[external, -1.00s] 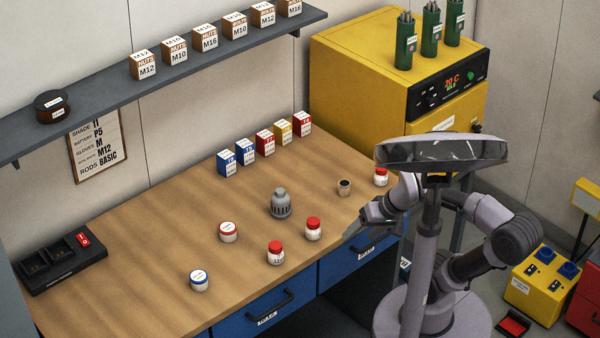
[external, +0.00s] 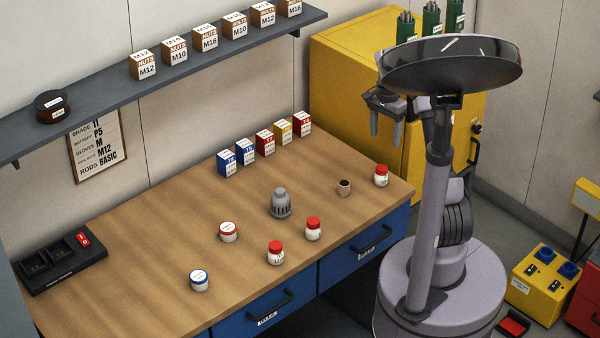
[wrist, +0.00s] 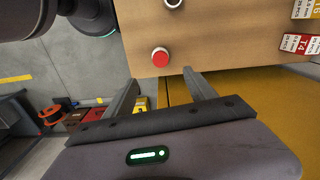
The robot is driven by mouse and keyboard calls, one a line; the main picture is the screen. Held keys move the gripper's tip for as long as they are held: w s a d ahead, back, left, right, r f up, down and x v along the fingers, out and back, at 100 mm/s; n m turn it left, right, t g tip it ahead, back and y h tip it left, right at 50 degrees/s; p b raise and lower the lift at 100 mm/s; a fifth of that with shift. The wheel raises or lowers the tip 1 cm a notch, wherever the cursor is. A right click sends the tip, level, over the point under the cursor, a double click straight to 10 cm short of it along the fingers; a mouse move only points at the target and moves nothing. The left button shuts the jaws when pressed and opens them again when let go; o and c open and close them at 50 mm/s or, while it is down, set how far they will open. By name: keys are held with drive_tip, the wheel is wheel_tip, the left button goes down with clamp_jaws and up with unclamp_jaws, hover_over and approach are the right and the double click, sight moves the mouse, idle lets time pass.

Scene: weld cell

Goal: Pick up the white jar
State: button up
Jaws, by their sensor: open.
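Several white jars stand on the wooden bench. One with a red lid (external: 381,179) is near the right end; it appears to be the jar seen from above in the wrist view (wrist: 160,58), ahead of the fingertips. Two more red-lidded white jars stand near the front edge, one in the middle (external: 275,257) and one right of it (external: 313,232). A squat white jar has a red-rimmed lid (external: 228,235), another a blue-rimmed lid (external: 199,284). My gripper (external: 386,138) is open and empty, raised above the bench's right end, fingers pointing down.
Coloured boxes (external: 265,142) line the back. A yellow cabinet (external: 350,75) stands beyond the bench's right end. A black charger (external: 62,265) sits at the left. Bare wood separates the jars.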

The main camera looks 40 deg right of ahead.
sight(382, 167)
wheel_tip(382, 167, down, 14)
drive_tip(key=b, duration=0.4)
drive_tip(key=shift+a+r, duration=0.1)
drive_tip(key=shift+a, duration=0.05)
drive_tip(key=shift+r, duration=0.15)
drive_tip(key=shift+c, duration=0.7)
clamp_jaws()
drive_tip(key=shift+r, duration=0.15)
